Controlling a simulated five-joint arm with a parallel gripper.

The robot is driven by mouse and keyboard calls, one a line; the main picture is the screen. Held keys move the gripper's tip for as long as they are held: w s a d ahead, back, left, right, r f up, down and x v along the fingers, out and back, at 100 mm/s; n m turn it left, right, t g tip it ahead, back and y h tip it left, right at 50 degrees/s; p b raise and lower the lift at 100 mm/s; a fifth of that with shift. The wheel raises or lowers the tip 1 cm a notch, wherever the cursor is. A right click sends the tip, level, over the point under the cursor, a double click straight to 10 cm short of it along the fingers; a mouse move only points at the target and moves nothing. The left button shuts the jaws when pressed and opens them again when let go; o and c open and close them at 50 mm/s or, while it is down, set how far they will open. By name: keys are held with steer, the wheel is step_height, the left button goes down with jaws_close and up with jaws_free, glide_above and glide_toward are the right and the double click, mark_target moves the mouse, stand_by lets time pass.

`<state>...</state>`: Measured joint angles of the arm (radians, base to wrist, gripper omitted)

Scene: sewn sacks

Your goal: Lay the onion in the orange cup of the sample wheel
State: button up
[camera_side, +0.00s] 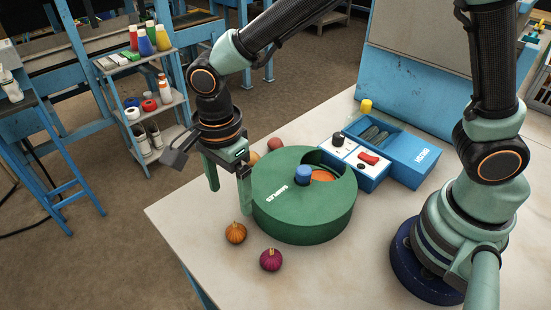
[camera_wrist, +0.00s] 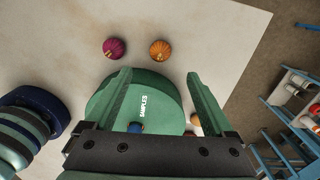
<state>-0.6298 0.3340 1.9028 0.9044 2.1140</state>
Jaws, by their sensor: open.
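An orange-brown onion-shaped ball (camera_side: 235,232) lies on the table in front of the sample wheel; it also shows in the wrist view (camera_wrist: 160,49). A similar purple ball (camera_side: 271,259) lies beside it, also in the wrist view (camera_wrist: 115,48). The round green sample wheel (camera_side: 302,218) has a blue knob (camera_side: 303,175) on top. Its cover opening shows an orange cup (camera_side: 323,175), with no onion visible in it. My gripper (camera_side: 229,200) is open and empty at the wheel's left side, fingers pointing down; the wrist view shows its spread fingers (camera_wrist: 159,75).
A reddish ball (camera_side: 275,144) and a tan one (camera_side: 254,158) lie behind the wheel, partly hidden. A blue box with switches (camera_side: 358,160) and an open blue tray (camera_side: 405,150) stand behind right. The table front (camera_side: 200,222) is clear left of the onions.

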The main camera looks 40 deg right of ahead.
mark_target(235, 225)
step_height(235, 225, down, 11)
steer(key=shift+f, duration=0.1)
stand_by(0.5)
jaws_close()
